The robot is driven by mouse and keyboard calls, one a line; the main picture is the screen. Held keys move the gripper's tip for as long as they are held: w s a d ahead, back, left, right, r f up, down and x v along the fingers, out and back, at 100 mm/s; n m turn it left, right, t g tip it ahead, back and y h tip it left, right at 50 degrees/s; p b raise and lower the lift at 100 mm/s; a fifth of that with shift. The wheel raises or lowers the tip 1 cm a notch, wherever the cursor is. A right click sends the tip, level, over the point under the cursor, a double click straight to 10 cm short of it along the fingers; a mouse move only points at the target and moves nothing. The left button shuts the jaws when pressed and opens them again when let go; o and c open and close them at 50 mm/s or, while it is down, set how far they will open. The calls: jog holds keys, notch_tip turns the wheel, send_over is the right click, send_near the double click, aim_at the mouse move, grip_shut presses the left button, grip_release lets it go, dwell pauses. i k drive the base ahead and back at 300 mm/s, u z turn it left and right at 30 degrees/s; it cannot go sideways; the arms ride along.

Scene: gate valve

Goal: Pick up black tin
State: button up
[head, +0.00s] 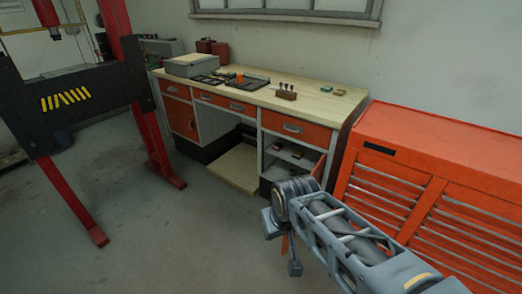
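I cannot pick out a black tin with certainty in the head view. Dark, flat tray-like items (246,83) lie on the wooden top of the workbench (315,107). Small dark items (297,154) sit on the open shelf under the bench's right side, too small to identify. My arm reaches in from the lower right, in front of the bench and the red cabinet. At its far end a grey part, seemingly my gripper (294,266), hangs low over the floor, well apart from the bench top. Its fingers cannot be made out.
A grey box (191,65) and red cans (212,48) stand at the bench's left and back. A small brown block (286,95) holds upright pieces. A red tool cabinet (430,145) adjoins on the right. A red-and-black press (75,98) stands left. The floor between is clear.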

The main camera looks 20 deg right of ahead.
aim_at(298, 154)
jog(key=u, duration=0.45)
jog(key=i, duration=2.65)
jog(key=z, duration=1.5)
jog(key=i, duration=0.7)
jog(key=z, duration=0.5)
